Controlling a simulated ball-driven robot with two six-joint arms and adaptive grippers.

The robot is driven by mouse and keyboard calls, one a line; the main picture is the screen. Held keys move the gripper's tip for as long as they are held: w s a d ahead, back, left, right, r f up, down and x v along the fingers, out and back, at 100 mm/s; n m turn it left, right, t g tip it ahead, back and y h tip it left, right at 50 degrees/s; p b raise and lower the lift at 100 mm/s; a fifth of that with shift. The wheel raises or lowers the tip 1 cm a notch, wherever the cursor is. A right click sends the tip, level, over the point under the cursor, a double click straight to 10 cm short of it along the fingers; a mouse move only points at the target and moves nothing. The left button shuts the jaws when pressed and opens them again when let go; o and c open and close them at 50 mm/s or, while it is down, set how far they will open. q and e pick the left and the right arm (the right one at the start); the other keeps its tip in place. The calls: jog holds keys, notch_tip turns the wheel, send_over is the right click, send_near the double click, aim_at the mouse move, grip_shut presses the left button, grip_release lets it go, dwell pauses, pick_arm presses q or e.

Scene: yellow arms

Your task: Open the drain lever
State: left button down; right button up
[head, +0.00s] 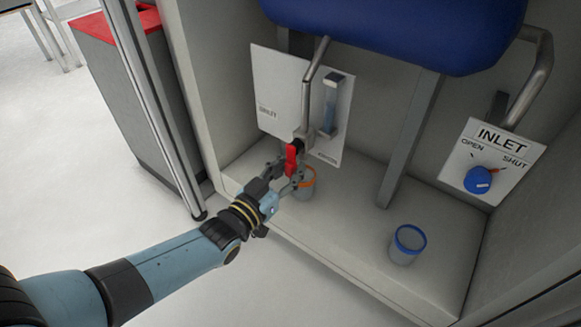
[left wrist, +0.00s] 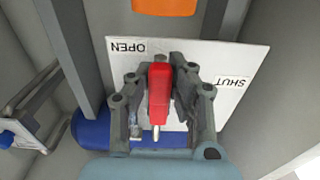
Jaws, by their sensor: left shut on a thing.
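The red drain lever (head: 291,158) sits on the valve at the lower end of a metal pipe, in front of a white panel (head: 275,85), and points roughly downward. My left gripper (head: 284,175) is at the lever, with its fingers closed around it. In the left wrist view the red lever (left wrist: 159,92) lies between the two fingers of the left gripper (left wrist: 160,85). The panel behind shows upside down there, with an OPEN label (left wrist: 128,47) at left and a SHUT label (left wrist: 231,82) at right. My right gripper is not in view.
A cup with an orange rim (head: 308,190) stands just below the lever, partly hidden by my gripper. A blue-rimmed cup (head: 407,245) stands farther right on the cabinet floor. An INLET panel (head: 480,150) with a blue knob is at right. A blue tank (head: 400,30) hangs above.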

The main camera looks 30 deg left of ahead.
pick_arm(q)
jog(key=shift+f, duration=0.15)
jog(key=c, duration=1.2)
grip_release()
jog(key=shift+o, duration=0.2)
jog(key=s, duration=1.2)
jog(key=shift+a, duration=0.4)
